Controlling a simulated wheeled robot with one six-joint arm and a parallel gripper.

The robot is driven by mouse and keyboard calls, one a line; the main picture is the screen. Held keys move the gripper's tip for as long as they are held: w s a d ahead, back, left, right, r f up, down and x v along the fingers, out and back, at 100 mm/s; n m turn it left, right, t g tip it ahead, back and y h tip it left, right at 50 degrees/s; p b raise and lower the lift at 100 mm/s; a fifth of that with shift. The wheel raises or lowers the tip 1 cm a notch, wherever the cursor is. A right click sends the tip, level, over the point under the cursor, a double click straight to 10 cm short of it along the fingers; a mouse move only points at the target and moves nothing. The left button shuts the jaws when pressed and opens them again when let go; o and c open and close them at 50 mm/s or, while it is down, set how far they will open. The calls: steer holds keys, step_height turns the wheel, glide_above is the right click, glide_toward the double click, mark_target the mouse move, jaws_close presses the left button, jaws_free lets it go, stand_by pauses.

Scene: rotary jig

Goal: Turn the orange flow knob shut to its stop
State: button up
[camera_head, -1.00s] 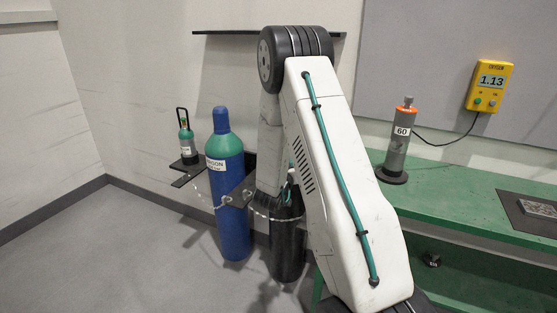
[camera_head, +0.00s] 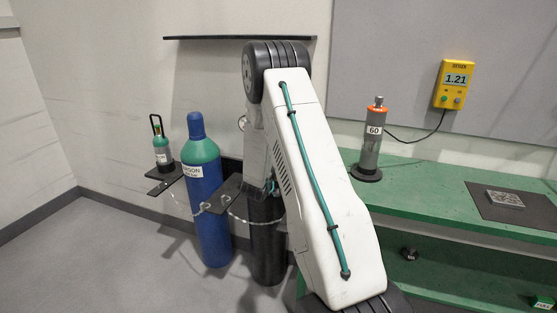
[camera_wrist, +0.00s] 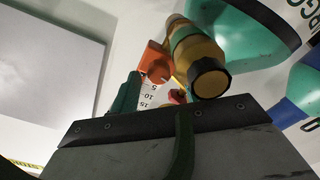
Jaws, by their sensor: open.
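The orange knob (camera_wrist: 155,62) shows in the wrist view, left of a brass fitting (camera_wrist: 208,76) with a dark round end. A white scale (camera_wrist: 150,92) marked 5, 10, 15 is just below the knob in the picture. My gripper (camera_wrist: 155,95) is open, with green parts reaching up towards the knob and scale. I cannot tell whether any part touches the knob. In the head view, my arm hides the gripper and the knob; a black cylinder (camera_head: 268,245) is partly visible behind the arm.
A blue cylinder (camera_head: 210,220) with a green shoulder stands chained left of the black one. A small bottle (camera_head: 162,150) sits on a dark shelf. On the green bench (camera_head: 430,190) stands a grey cylinder (camera_head: 370,150) marked 60. A yellow meter (camera_head: 453,84) hangs above.

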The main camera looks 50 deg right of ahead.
steer(key=shift+c, duration=0.4)
steer(key=c, duration=0.9)
steer(key=shift+d, duration=0.15)
